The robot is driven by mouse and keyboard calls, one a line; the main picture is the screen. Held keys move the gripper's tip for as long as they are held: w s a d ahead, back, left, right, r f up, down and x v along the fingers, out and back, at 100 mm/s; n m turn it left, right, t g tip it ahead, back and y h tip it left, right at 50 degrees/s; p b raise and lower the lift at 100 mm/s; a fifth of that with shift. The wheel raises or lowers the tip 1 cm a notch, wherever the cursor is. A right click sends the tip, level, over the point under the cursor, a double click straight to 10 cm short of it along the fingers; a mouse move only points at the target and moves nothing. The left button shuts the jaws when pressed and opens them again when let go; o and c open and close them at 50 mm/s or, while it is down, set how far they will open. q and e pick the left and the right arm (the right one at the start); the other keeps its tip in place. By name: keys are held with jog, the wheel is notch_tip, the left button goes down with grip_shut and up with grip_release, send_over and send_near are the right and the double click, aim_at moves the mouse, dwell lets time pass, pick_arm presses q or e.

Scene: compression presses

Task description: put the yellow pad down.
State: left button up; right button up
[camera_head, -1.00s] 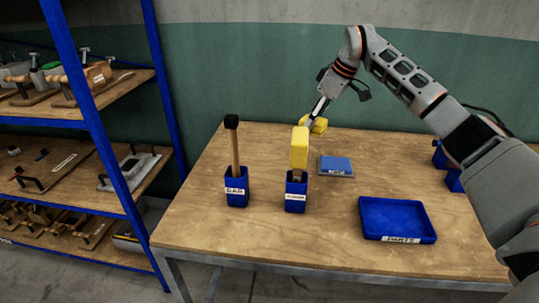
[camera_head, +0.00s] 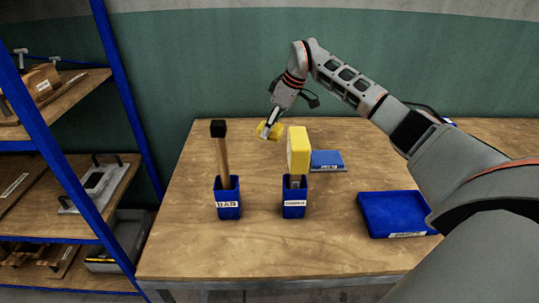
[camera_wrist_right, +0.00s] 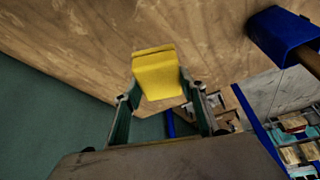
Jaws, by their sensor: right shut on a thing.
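The yellow pad (camera_head: 264,133) is held in my right gripper (camera_head: 269,128), over the back part of the table (camera_head: 390,150). In the right wrist view the pad (camera_wrist_right: 158,76) sits between the two fingers of the gripper (camera_wrist_right: 160,92), which are shut on it, with the wooden tabletop beyond. Whether the pad touches the table I cannot tell. My left gripper is not in view.
A blue holder (camera_head: 228,203) with a black-topped wooden bar stands left. Another blue holder (camera_head: 294,200) has a yellow-headed tool (camera_head: 299,150). A blue block (camera_head: 326,160) and blue tray (camera_head: 392,212) are to the right. A blue-framed shelf (camera_head: 110,80) stands left.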

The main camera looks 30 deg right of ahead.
aim_at(281, 135)
notch_tip(281, 135, down, 11)
jog(key=shift+f, duration=0.2)
dwell(0.3)
jog(key=shift+f, duration=0.1)
jog(key=o, duration=0.9)
jog(key=shift+o, duration=0.2)
jog(key=v, duration=1.2)
jog(key=shift+w+a+r, duration=0.1)
jog(key=shift+w+r, duration=0.05)
jog(key=shift+r, duration=0.05)
jog(key=shift+f, duration=0.1)
